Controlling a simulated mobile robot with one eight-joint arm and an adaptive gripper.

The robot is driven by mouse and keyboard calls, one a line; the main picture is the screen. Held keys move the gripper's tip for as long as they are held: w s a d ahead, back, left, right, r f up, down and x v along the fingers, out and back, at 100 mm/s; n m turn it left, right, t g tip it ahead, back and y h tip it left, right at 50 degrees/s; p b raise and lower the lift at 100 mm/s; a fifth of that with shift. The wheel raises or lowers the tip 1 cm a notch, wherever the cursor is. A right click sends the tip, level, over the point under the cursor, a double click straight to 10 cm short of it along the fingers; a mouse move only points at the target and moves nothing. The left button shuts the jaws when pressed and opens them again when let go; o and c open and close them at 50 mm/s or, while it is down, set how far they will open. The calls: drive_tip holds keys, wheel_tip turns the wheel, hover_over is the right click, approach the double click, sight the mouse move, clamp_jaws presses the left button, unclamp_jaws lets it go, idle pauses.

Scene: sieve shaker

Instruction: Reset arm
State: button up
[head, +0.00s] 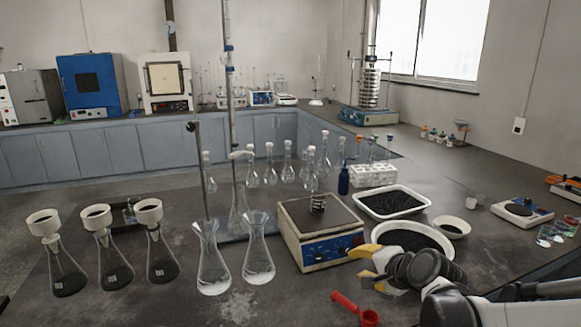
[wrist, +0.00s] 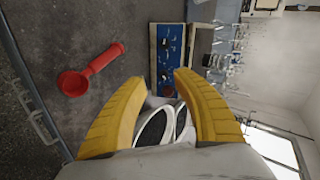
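My gripper (head: 363,263) hangs over the front right of the dark bench in the head view, its yellow fingers pointing left. In the wrist view my gripper (wrist: 160,80) has its two fingers well apart with nothing held between them. The hotplate-like device (head: 318,230) with a blue front panel stands just left of the fingers. A red scoop (head: 352,307) lies on the bench below them, and it also shows in the wrist view (wrist: 88,71). The sieve shaker (head: 369,112) stands on the far bench with its sieve stack.
A white bowl of black granules (head: 447,240) is close behind my gripper, with a white tray (head: 420,197) beyond it. Glass flasks (head: 214,265) stand left of the device. A balance (head: 522,212) and small dishes lie to the right. Bare bench shows around the scoop.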

drive_tip(key=s+r+n+g+h, duration=0.1)
drive_tip(key=s+n+g+h, duration=0.2)
drive_tip(key=s+n, duration=0.9)
drive_tip(key=s, duration=1.2)
drive_tip(key=shift+d+r+h, duration=0.25)
drive_tip(key=shift+r+h, duration=0.05)
drive_tip(key=shift+r, duration=0.05)
